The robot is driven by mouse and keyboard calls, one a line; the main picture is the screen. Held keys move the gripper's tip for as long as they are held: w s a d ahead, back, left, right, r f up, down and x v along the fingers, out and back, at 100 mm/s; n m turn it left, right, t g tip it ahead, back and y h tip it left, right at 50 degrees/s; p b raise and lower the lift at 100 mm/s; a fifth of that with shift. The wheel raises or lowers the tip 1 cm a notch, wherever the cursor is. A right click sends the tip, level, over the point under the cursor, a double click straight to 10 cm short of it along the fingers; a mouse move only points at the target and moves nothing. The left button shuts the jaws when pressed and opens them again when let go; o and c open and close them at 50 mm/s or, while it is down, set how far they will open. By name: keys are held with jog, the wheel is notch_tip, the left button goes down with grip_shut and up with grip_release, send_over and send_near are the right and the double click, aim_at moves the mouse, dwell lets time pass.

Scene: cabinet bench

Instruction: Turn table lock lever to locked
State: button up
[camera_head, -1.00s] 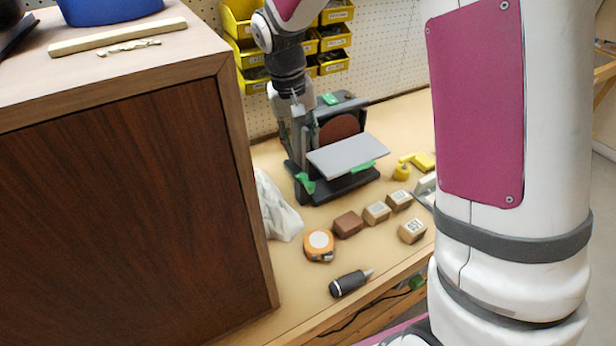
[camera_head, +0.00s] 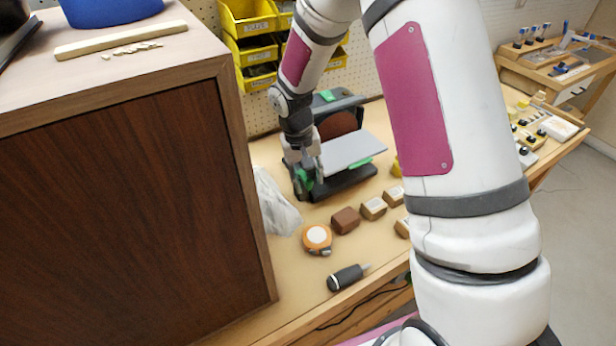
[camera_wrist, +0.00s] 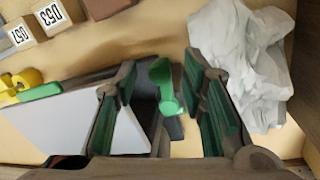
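The bench sander has a grey tilting table (camera_head: 352,150); the table also shows pale in the wrist view (camera_wrist: 90,125). A green lever (camera_wrist: 163,80) stands at the table's side, with its lower end at a dark part of the sander. My gripper (camera_wrist: 163,88) is open, with one finger on each side of this lever and visible gaps to it. In the head view my gripper (camera_head: 308,178) reaches down at the sander's left side and mostly hides the lever. A second green piece (camera_wrist: 38,92) sits at the table's other edge.
A crumpled white bag (camera_wrist: 240,60) lies close beside one finger. A large wooden cabinet (camera_head: 120,190) stands at left. Wooden blocks (camera_head: 346,220), a tape measure (camera_head: 317,238) and a dark-handled tool (camera_head: 346,278) lie in front. Yellow bins (camera_head: 250,50) hang behind.

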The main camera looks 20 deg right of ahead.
jog(key=shift+c, duration=0.6)
grip_shut()
jog(key=shift+d+n, duration=0.45)
jog(key=shift+n, duration=0.55)
jog(key=shift+o, duration=0.6)
grip_release()
